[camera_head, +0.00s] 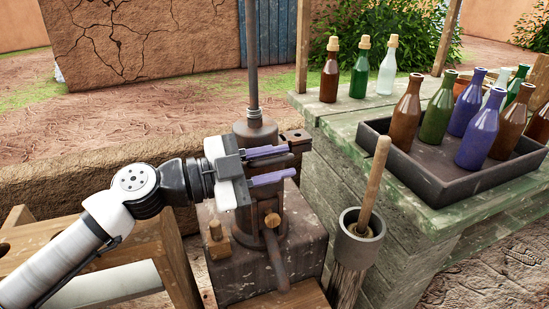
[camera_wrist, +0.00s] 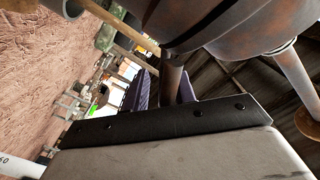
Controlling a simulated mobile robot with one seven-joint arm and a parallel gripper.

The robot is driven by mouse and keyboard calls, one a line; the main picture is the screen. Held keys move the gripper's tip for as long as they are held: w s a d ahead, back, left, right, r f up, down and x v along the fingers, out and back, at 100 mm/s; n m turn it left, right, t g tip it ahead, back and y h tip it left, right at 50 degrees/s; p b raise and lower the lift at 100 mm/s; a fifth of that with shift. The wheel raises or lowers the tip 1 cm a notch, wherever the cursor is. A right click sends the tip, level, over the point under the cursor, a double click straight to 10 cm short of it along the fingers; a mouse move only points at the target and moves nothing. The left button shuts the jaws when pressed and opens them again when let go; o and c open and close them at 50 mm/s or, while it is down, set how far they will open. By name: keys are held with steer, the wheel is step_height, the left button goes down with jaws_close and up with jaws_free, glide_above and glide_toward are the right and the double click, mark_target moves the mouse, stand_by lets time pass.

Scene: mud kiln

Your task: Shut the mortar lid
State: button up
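A dark brown metal apparatus (camera_head: 270,215) stands on a block in the head view, with a domed top (camera_head: 255,130) and a tall upright pole. I cannot tell for certain which part is the mortar lid. My gripper (camera_head: 280,163) is in front of the apparatus, its two purple fingers apart and pointing right. In the wrist view, a brown metal rod (camera_wrist: 173,82) shows by the fingers (camera_wrist: 160,88), and a large rounded metal part (camera_wrist: 225,25) hangs close above. Whether the rod lies between the fingers or behind them is unclear. My gripper hides part of the apparatus.
A grey cup (camera_head: 360,248) with a wooden stick (camera_head: 374,185) stands right of the apparatus. Further right, a dark tray (camera_head: 440,192) of bottles sits on a green-topped counter (camera_head: 335,125); three corked bottles stand behind. A wooden frame (camera_head: 175,260) is at lower left.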

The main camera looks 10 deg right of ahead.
steer(key=shift+o, duration=0.7)
steer(key=shift+w+f, duration=0.1)
steer(key=shift+a, duration=0.5)
steer(key=s+a, duration=0.2)
steer(key=a, duration=1)
steer(key=shift+a, duration=0.4)
